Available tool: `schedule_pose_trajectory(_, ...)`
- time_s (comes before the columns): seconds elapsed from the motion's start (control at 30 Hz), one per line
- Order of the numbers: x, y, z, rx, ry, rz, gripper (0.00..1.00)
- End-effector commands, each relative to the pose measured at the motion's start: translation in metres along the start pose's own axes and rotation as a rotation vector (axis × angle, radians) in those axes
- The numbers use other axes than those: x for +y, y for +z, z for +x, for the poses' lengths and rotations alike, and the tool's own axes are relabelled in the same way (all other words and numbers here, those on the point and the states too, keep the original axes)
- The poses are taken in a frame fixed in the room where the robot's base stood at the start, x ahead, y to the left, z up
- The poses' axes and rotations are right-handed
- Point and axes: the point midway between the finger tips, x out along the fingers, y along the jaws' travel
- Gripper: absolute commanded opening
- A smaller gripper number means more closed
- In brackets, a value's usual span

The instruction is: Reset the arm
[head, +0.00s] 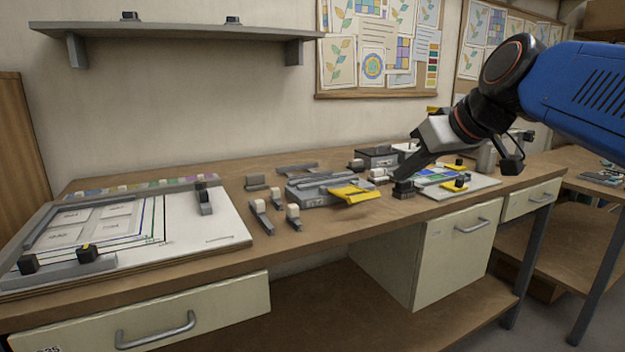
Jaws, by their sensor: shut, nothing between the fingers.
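My gripper (408,172) hangs from my blue arm, coming in from the right, and points down and to the left over the workbench (230,265). Its fingers are together with nothing between them. The fingertips are close to a small black block (403,189) on the bench; I cannot tell whether they touch it. A grey tray-like fixture with a yellow piece (354,194) lies just left of the gripper. A white board with coloured glass panels (470,187) lies to the right, partly behind the gripper.
A white pattern board with grey rails (205,232) fills the bench's left end. Small white-tipped tools (262,217) stand in the middle. A wall shelf (180,31) hangs at upper left. Drawers (200,318) lie under the front edge. The bare wood in front of the tools is clear.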

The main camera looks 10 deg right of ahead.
Motion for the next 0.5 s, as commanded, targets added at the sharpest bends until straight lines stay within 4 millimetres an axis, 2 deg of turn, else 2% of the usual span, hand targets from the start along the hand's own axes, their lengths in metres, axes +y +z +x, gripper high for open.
schedule_pose_trajectory(0.07,-0.004,0.018,0.006,-0.025,0.001,0.016,0.00)
schedule_pose_trajectory(0.17,-0.011,0.060,0.020,-0.086,0.014,0.056,0.00)
schedule_pose_trajectory(0.4,-0.028,0.201,0.058,-0.271,0.082,0.169,0.00)
schedule_pose_trajectory(0.5,-0.032,0.253,0.069,-0.331,0.118,0.202,0.00)
